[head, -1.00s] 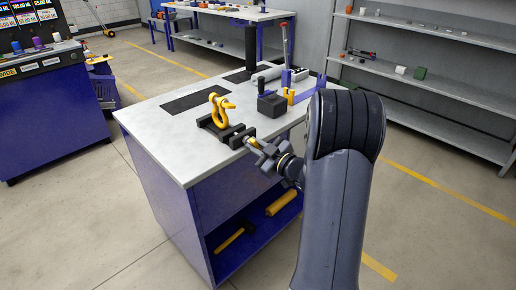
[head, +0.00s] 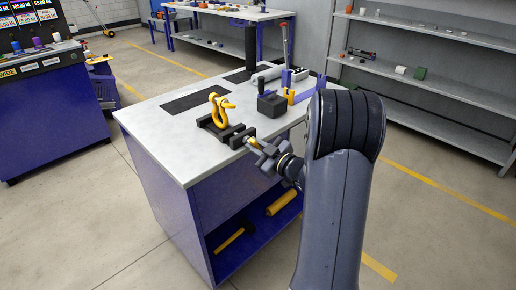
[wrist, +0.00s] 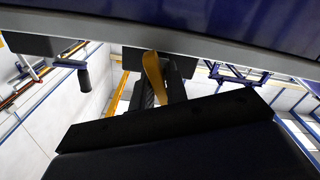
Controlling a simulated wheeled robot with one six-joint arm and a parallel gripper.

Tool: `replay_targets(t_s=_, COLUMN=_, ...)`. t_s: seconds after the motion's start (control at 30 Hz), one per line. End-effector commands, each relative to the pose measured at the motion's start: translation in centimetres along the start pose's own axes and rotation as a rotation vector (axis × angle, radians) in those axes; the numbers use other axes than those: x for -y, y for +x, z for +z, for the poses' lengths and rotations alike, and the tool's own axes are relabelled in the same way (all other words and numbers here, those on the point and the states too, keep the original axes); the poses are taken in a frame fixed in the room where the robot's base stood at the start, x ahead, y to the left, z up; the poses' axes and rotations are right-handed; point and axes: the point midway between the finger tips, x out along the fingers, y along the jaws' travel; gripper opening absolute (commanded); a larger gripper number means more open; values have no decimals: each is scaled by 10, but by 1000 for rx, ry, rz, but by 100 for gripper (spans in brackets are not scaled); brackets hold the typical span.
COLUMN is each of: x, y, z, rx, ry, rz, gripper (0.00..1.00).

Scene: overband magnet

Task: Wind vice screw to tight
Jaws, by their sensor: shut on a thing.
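The dark vice (head: 238,142) sits at the near edge of the grey-topped bench. A yellow shackle (head: 218,112) stands upright at the vice; whether both jaws touch it cannot be told. My gripper (head: 254,144) is at the vice's outer end, beyond the bench edge, shut on the vice screw's yellow handle. In the wrist view this yellow handle (wrist: 153,77) shows between the dark fingers, tilted a little. The screw's shaft is mostly hidden by my fingers and the vice body.
The bench top (head: 155,120) carries dark mats, a black block (head: 271,104) with a knob, and an upright red-tipped lever (head: 285,45) behind. Yellow-handled tools lie on the blue lower shelf. Wall shelving (head: 440,85) stands at right. The floor left of the bench is open.

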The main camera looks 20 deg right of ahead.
Motion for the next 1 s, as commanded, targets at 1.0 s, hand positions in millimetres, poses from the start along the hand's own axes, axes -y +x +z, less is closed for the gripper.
replay_targets(t_s=1.0, x=0, y=0, z=0, rx=0, ry=422, rz=0, gripper=0)
